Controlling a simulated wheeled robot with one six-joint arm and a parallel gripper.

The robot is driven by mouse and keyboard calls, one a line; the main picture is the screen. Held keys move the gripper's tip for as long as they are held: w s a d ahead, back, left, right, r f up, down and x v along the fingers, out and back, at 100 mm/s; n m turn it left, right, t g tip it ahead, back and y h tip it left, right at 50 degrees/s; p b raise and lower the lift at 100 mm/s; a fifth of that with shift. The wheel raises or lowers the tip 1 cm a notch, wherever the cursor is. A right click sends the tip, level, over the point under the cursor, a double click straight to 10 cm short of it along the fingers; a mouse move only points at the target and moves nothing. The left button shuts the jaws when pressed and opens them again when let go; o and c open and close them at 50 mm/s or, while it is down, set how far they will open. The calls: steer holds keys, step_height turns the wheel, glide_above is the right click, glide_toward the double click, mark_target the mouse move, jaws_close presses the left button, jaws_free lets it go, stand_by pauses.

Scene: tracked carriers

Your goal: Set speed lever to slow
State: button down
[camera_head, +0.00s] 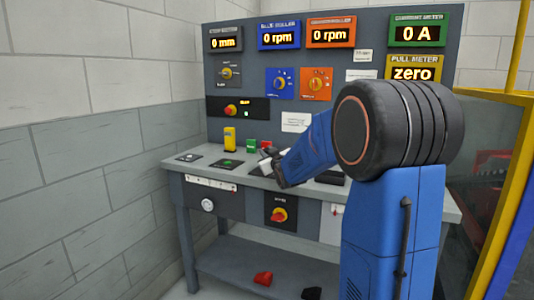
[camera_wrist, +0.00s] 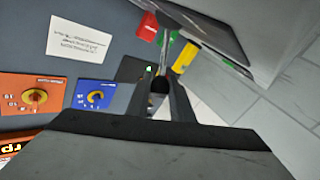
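In the wrist view, a lever with a thin metal rod and a round black knob (camera_wrist: 159,85) points toward the camera. I take it to be the speed lever. My gripper (camera_wrist: 161,88) has its two dark fingers on either side of the knob. Whether they press on it or stand just clear is not plain. In the head view my gripper (camera_head: 277,172) is low over the bench top, left of my blue arm. The lever cannot be made out there, and no slow or fast marking is readable.
The grey bench (camera_head: 222,176) carries a yellow block (camera_head: 229,136), a green block (camera_head: 251,143) and dark plates. The upright panel behind holds an orange dial plate (camera_head: 316,84), a blue dial plate (camera_head: 281,82) and lit displays. A yellow frame (camera_head: 497,210) stands at right.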

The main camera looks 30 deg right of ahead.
steer(key=shift+w+d+r+m+g, duration=0.3)
steer(key=shift+d+r+m+g, duration=0.05)
steer(key=shift+d+m+g, duration=0.05)
steer(key=shift+w+d+r, duration=0.3)
steer(key=shift+w+d, duration=0.4)
steer(key=shift+d, duration=0.1)
steer(key=c, duration=1.6)
jaws_free()
steer(key=shift+d, duration=0.1)
steer(key=shift+o, duration=0.2)
steer(key=shift+s, duration=0.1)
steer(key=v, duration=1.7)
steer(key=shift+s, duration=0.2)
